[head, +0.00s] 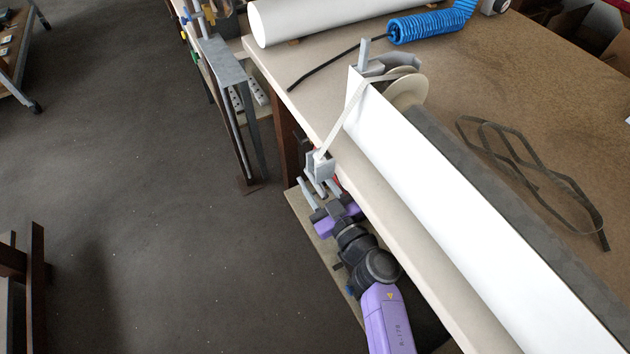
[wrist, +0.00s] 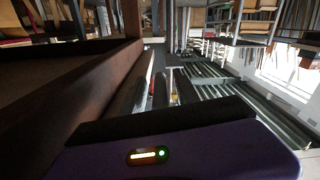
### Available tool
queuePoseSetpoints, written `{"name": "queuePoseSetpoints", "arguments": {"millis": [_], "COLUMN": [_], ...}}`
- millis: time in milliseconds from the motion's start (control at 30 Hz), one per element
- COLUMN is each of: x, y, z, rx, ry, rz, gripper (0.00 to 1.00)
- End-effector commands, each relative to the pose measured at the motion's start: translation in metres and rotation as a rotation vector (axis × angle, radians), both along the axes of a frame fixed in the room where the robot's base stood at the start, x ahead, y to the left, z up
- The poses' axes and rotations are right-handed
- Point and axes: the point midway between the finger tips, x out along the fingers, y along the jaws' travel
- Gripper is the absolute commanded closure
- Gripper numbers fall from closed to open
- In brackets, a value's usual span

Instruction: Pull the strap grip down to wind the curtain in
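The white curtain profile (head: 440,190) lies along the table. A cream strap (head: 343,124) runs from the round end disc (head: 408,92) down past the table edge to a small grey slotted block (head: 319,167). I cannot tell whether this block is the strap grip or a guide for the strap. My gripper (head: 320,189) is just below the block, at the table's front edge. Its fingers look spread apart, and I see no clear hold. In the wrist view, a small pale T-shaped piece (wrist: 172,70) shows close to the fingers (wrist: 158,92); contact is unclear.
The table edge (head: 390,235) runs close beside my arm. A loose grey strap (head: 535,170) and a blue coiled hose (head: 430,24) lie on the tabletop. A metal stand (head: 228,85) is to the left. The floor (head: 130,200) at left is mostly clear.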

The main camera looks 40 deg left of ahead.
Motion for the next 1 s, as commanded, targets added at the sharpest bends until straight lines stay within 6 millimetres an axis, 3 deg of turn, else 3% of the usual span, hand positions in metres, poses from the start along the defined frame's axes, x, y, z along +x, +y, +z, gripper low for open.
{"name": "queuePoseSetpoints", "arguments": {"millis": [100,300,1000], "x": [0.0002,0.0,-0.0002], "y": [-0.0003,-0.0003,-0.0005], "z": [0.0003,0.0001,-0.0001], "rx": [0.0,0.0,0.0], "ry": [0.0,0.0,0.0], "rz": [0.0,0.0,0.0], "gripper": [0.64,1.0,1.0]}}
